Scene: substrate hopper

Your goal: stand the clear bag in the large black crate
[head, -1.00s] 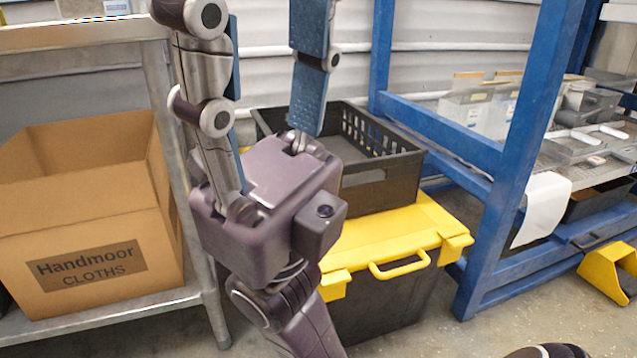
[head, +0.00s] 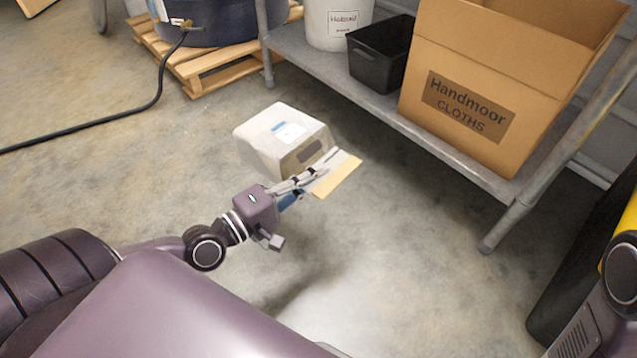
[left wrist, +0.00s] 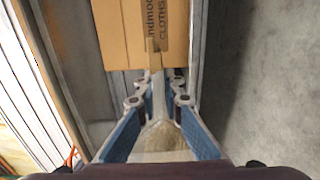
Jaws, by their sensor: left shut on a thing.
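My left gripper (head: 318,171) is stretched out over the floor in the head view, shut on the clear bag near its tan card strip (head: 337,180). In the left wrist view the gripper (left wrist: 157,92) has the bag (left wrist: 160,138) between its fingers, with brownish contents showing through and the strip beyond the tips. A pale block shape (head: 277,128) with a blue-and-white label shows right behind the fingers. I cannot tell surely whether it is the bag's body. The large black crate and my right gripper are not in view now.
A metal shelf (head: 370,105) holds a cardboard box (head: 490,75), a small black tub (head: 382,58) and a white bucket (head: 335,25). A dark bin with yellow (head: 570,270) stands at the right edge. A pallet (head: 215,68) and black hose (head: 150,100) lie upper left.

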